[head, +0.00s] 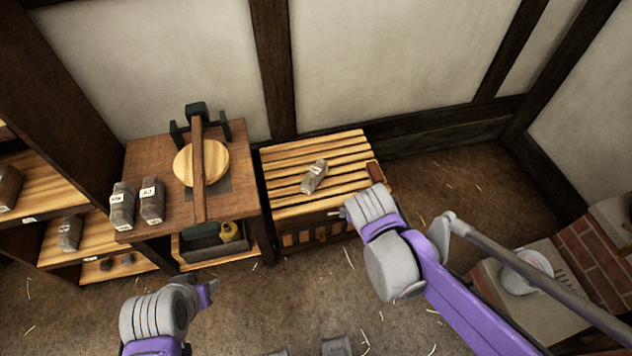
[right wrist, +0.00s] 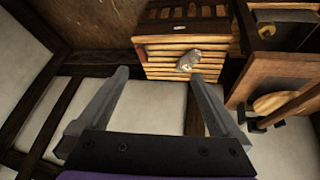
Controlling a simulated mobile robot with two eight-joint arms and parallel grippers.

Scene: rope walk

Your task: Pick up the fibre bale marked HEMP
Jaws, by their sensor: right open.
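A small grey-brown bale with a white label (head: 315,176) lies on the slatted top of a wooden stand (head: 290,150). It also shows in the right wrist view (right wrist: 188,61), beyond my fingers. Two similar labelled bales, one (head: 122,206) beside the other (head: 152,202), stand at the left of the brown table. The labels are too small to read surely, so I cannot tell which bale is HEMP. My right gripper (right wrist: 158,75) is open and empty, short of the slatted stand. My left gripper (head: 207,293) is low in the head view; its fingers are not clear.
The table holds a round wooden disc (head: 186,165) under a beam with dark fittings. Shelves at the left carry another bale (head: 70,233). A dark box with a yellow bottle (head: 229,232) sits under the table. A brick-edged block (head: 596,240) stands at right. Floor before the stand is mostly clear.

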